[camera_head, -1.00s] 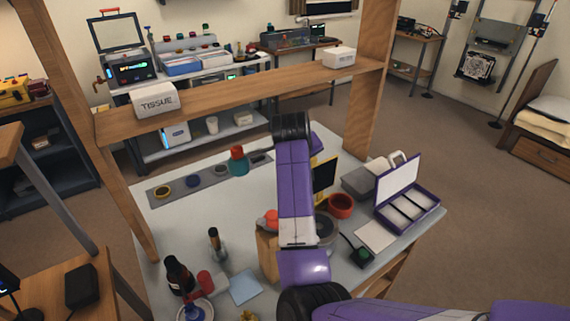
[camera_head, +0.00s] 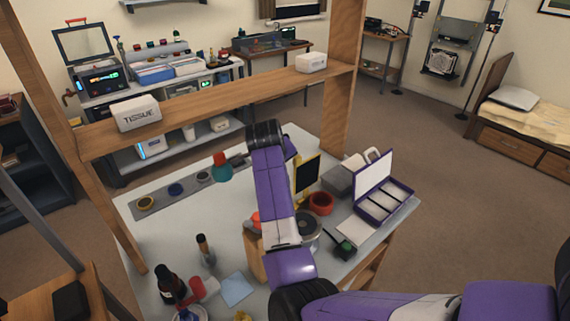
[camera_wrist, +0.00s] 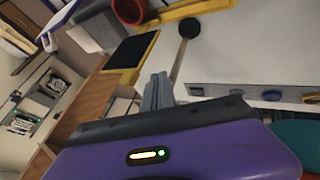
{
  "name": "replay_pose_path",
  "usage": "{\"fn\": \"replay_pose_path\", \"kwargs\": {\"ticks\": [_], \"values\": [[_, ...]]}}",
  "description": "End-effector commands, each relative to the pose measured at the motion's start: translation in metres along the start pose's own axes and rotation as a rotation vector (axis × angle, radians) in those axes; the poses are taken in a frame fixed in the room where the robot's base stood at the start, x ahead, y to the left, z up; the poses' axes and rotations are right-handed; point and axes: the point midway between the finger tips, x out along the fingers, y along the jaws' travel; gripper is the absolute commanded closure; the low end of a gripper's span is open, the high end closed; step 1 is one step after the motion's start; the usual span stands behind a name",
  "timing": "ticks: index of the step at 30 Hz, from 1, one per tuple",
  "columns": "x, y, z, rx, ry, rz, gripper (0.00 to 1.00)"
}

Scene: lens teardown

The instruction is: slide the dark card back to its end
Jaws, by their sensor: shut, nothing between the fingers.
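The dark card (camera_head: 307,173) stands upright in a yellow frame (camera_head: 296,181), just right of my forearm in the head view. In the wrist view the dark card (camera_wrist: 130,51) lies inside the yellow frame (camera_wrist: 127,78), up and left of my fingers. My gripper (camera_wrist: 158,90) is shut and empty, its grey fingertips apart from the card and frame in the picture. In the head view my arm hides the fingers and part of the frame's surroundings. I cannot tell how far along the frame the card sits.
A red ring-shaped cup (camera_head: 320,204) stands beside the frame. A purple case (camera_head: 386,190) is open to the right. A thin rod with a black knob (camera_wrist: 188,27) stands near my fingers.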

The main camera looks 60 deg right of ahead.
Motion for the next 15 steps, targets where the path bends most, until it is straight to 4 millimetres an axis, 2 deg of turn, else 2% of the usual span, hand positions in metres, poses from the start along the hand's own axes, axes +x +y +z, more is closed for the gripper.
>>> {"fn": "replay_pose_path", "kwargs": {"ticks": [9, 15], "values": [[-0.062, 0.000, -0.001, 0.003, 0.006, 0.002, 1.00], [-0.089, 0.000, -0.001, 0.002, 0.005, 0.001, 1.00]]}}
